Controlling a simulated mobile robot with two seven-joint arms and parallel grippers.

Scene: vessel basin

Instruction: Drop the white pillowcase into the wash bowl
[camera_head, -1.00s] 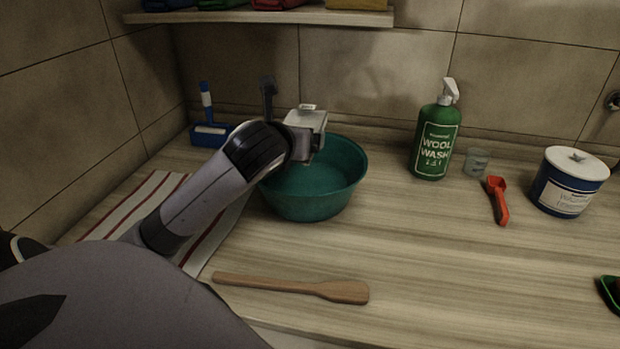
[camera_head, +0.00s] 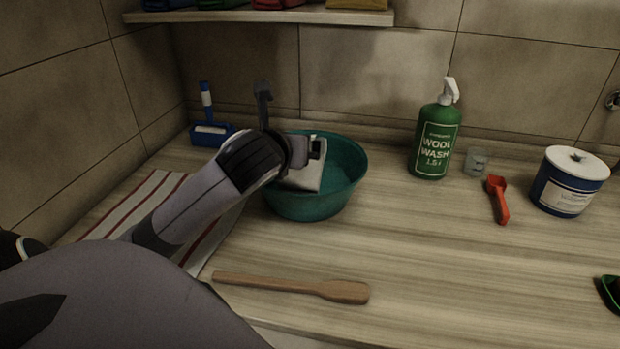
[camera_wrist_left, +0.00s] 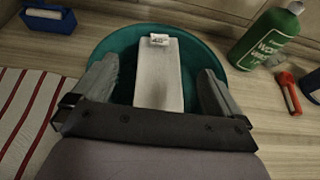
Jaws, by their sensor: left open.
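The white pillowcase (camera_head: 308,176), a folded pale piece with a small label, lies inside the green wash bowl (camera_head: 318,207). In the left wrist view the pillowcase (camera_wrist_left: 160,80) lies between my fingers with gaps on both sides, over the bowl (camera_wrist_left: 203,52). My left gripper (camera_head: 303,150) is at the bowl's left side, just above the pillowcase. In the wrist view its two fingers (camera_wrist_left: 158,92) are spread apart and open. Whether the pillowcase rests fully on the bowl's bottom is hidden by the gripper. My right gripper is not in view.
A green wool wash bottle (camera_head: 436,140), a small glass (camera_head: 476,161), a red scoop (camera_head: 498,200) and a blue tub (camera_head: 568,188) stand right of the bowl. A wooden paddle (camera_head: 290,287) lies in front. A striped towel (camera_head: 150,190) and blue brush set (camera_head: 211,133) are left.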

